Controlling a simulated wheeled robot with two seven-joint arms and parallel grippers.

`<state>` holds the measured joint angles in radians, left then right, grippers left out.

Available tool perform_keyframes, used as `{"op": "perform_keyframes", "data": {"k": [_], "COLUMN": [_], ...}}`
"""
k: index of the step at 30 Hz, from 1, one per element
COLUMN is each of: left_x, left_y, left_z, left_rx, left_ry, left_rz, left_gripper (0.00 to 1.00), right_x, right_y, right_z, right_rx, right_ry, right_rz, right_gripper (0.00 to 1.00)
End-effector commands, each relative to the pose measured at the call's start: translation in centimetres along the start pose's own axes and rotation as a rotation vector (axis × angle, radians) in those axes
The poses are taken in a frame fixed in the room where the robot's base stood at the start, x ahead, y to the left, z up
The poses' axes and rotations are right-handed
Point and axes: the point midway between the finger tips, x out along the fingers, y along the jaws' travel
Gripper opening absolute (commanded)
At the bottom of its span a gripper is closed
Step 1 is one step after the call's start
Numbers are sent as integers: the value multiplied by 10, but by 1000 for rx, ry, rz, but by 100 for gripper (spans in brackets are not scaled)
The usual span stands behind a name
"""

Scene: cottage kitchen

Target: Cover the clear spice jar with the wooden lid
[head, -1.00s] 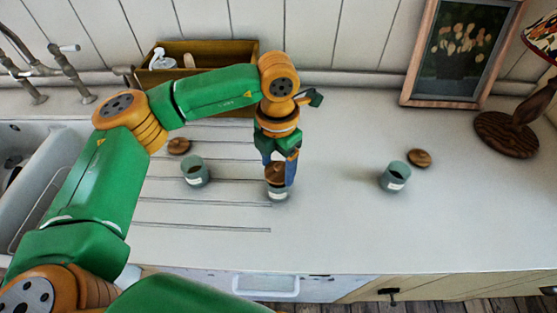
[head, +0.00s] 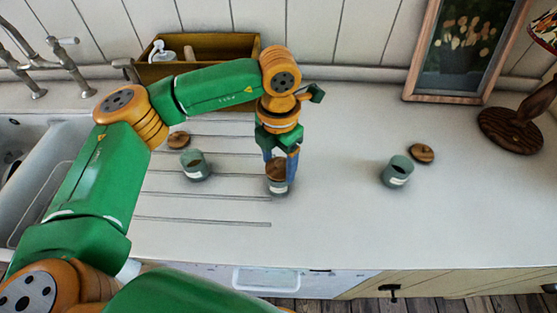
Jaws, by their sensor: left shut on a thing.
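My left gripper (head: 281,170) points down and is shut on a brown wooden lid (head: 276,168). The lid is at the mouth of the middle jar (head: 278,188), a small greenish see-through jar with a pale label. I cannot tell whether the lid is fully seated on the rim. A similar jar (head: 195,166) stands open to the left, with a wooden lid (head: 179,140) lying behind it. Another open jar (head: 397,172) stands to the right, with a wooden lid (head: 422,153) beside it. My right gripper is not in view.
A wooden box (head: 199,58) with a white bottle (head: 162,51) stands at the back wall. A picture frame (head: 412,70) and a lamp (head: 510,130) are at the back right. The sink (head: 20,160) is at the left. The counter (head: 330,220) front is clear.

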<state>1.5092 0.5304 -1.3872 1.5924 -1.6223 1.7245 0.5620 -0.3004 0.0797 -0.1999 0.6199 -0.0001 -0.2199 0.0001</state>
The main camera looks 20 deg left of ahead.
Motion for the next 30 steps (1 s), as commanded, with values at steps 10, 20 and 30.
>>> {"op": "perform_keyframes", "data": {"k": [10,20,30], "left_x": [1,0,6], "left_y": [0,0,0], "left_z": [0,-1,-1], "left_rx": [0,0,0], "left_ry": [0,1,1], "left_rz": [0,0,0], "left_gripper": [20,20,20], "right_x": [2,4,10], "right_y": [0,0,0], "right_z": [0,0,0], "right_rx": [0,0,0], "right_ry": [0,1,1], "right_rz": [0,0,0], "right_gripper": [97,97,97]}}
